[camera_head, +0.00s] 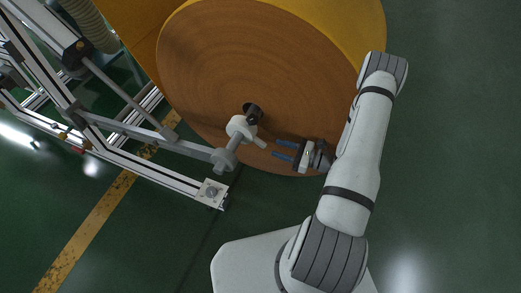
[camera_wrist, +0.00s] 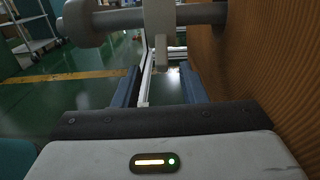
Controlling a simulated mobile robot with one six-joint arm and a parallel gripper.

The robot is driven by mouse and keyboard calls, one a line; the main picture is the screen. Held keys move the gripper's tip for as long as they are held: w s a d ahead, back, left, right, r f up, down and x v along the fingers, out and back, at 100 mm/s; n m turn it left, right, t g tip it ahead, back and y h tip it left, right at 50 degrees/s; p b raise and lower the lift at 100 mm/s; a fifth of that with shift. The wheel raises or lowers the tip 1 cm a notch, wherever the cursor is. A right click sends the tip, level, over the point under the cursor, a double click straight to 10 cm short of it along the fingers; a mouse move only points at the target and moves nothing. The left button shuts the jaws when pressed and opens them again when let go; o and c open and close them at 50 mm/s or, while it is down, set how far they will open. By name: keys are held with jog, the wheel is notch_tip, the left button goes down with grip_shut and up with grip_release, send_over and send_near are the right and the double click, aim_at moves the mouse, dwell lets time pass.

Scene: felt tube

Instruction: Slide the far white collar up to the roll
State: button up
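The large roll (camera_head: 250,70) has a brown wound end face and a yellow outer side; its face also fills the right of the wrist view (camera_wrist: 265,70). A grey shaft (camera_wrist: 200,14) comes out of its core. One white collar (camera_head: 238,127) sits around the shaft, with bare shaft between it and the roll. In the wrist view the collar (camera_wrist: 158,22) has a narrow tab (camera_wrist: 159,53) hanging down. My gripper (camera_head: 277,149) is open and empty, its blue fingers pointing at the tab from a short distance. No second collar is visible.
A grey rounded shaft end (camera_wrist: 80,22) lies left of the collar. The roll face is close beside my gripper. Green floor (camera_head: 450,150) is clear at right.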

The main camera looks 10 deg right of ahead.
aim_at(262, 144)
jog(key=x, duration=0.2)
jog(key=b+x, duration=0.1)
jog(key=x, duration=0.2)
jog(key=f+b+x, duration=0.1)
jog(key=x, duration=0.1)
jog(key=shift+w+a, duration=0.2)
jog(key=shift+w, duration=0.1)
grip_shut()
dwell(0.4)
